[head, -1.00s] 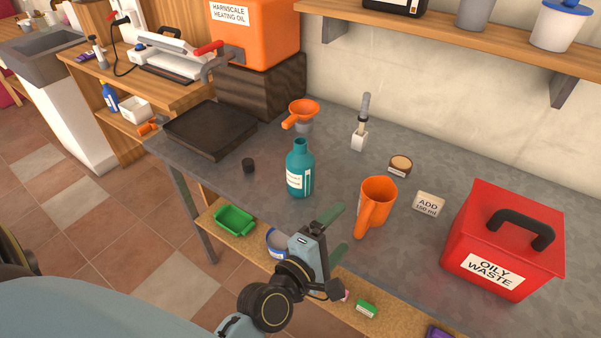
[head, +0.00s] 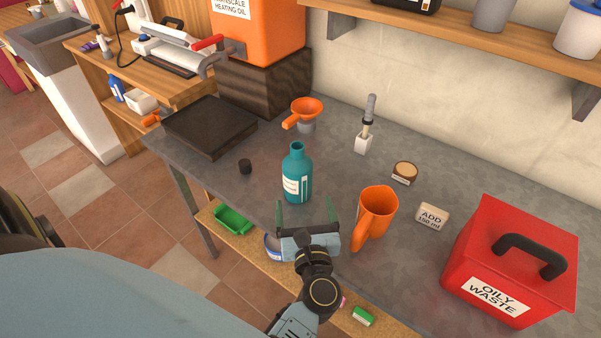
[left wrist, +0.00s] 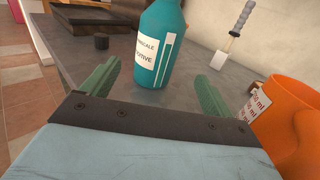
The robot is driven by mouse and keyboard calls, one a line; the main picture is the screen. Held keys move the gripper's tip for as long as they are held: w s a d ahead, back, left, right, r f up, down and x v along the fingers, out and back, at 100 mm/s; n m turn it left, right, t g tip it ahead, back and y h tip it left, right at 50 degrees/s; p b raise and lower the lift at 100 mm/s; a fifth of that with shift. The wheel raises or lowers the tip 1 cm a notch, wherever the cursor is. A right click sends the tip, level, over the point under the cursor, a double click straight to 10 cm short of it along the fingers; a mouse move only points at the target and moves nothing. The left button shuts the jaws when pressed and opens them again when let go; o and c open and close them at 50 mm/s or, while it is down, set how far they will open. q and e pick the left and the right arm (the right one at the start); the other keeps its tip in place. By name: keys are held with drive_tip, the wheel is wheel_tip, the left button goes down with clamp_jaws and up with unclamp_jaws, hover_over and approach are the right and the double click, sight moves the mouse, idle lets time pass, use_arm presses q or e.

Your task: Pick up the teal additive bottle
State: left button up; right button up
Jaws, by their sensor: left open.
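The teal additive bottle (head: 297,174) stands upright and uncapped on the grey bench (head: 335,185), with a white label on its front. It also shows in the left wrist view (left wrist: 160,45), just beyond and between the fingertips. My left gripper (head: 306,208) is open and empty at the bench's front edge, its green fingers pointing toward the bottle, one toward each side of it. The fingers in the left wrist view (left wrist: 156,82) appear short of the bottle, not touching it. My right gripper is not in view.
An orange measuring jug (head: 374,215) stands close to the right of my left gripper. A black cap (head: 245,166) lies left of the bottle; an orange funnel (head: 305,110) is behind it. A red oily waste box (head: 512,262) stands at right. A dark tray (head: 210,127) lies at left.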

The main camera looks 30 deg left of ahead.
sight(301, 188)
use_arm(q)
drive_tip(key=x, duration=0.4)
drive_tip(key=shift+w+a+r, duration=0.1)
drive_tip(key=shift+w+a, duration=0.4)
drive_tip(key=shift+w, duration=0.05)
drive_tip(key=x, duration=0.3)
drive_tip(key=p+x, duration=0.1)
drive_tip(key=x, duration=0.1)
drive_tip(key=shift+s+a+r, duration=0.1)
drive_tip(key=shift+s+r, duration=0.05)
drive_tip(key=shift+r, duration=0.2)
drive_tip(key=shift+w+a, duration=0.25)
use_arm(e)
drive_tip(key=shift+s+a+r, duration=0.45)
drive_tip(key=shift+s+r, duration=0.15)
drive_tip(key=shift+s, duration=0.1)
use_arm(q)
drive_tip(key=c, duration=1.3)
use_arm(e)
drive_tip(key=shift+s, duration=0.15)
use_arm(q)
drive_tip(key=shift+r, duration=0.1)
